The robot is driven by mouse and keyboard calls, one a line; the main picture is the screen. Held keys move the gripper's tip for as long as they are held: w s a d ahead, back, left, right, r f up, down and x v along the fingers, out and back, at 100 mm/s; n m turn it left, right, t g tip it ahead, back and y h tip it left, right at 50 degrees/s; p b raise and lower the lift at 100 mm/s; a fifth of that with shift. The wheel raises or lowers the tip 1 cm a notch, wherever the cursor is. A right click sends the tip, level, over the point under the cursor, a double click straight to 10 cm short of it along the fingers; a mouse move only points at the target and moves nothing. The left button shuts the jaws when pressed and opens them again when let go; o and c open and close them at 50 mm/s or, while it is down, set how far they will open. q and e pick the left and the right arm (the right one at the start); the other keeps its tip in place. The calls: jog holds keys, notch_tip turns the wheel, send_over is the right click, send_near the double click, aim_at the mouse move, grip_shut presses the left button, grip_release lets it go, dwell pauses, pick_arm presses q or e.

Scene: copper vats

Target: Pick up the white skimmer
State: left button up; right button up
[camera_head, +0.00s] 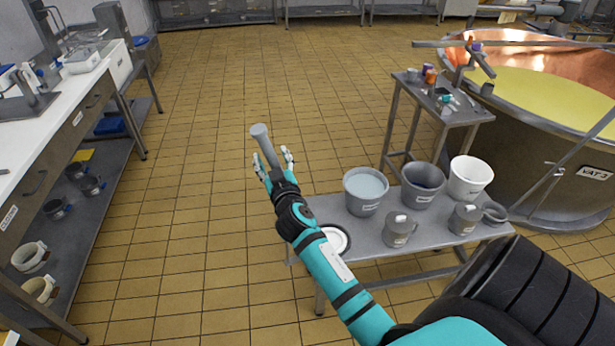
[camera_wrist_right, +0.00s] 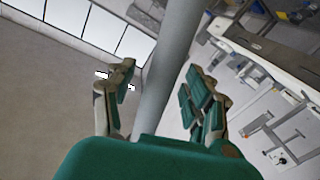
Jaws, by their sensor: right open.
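My right gripper (camera_head: 273,166) is open, out in front of the bench's left end. A grey rod with a rounded end (camera_head: 263,142) stands between its fingers and runs on past them. In the right wrist view the rod (camera_wrist_right: 172,65) passes between the two spread fingers of the gripper (camera_wrist_right: 155,95), up and out of the frame. A round white thing with a dark rim (camera_head: 340,240) lies at the bench's left end, partly hidden by my right forearm. Whether the rod joins it is hidden. My left gripper is not in view.
The grey bench (camera_head: 372,238) bears several buckets and jugs, including a white bucket (camera_head: 470,178). A small side table (camera_head: 440,106) stands behind it, beside the copper vat (camera_head: 555,172). A white counter (camera_head: 52,118) runs along the left. The tiled floor between is clear.

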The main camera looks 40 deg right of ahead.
jog(key=shift+w+d, duration=0.1)
jog(key=shift+w, duration=0.05)
jog(key=shift+c, duration=1)
grip_shut()
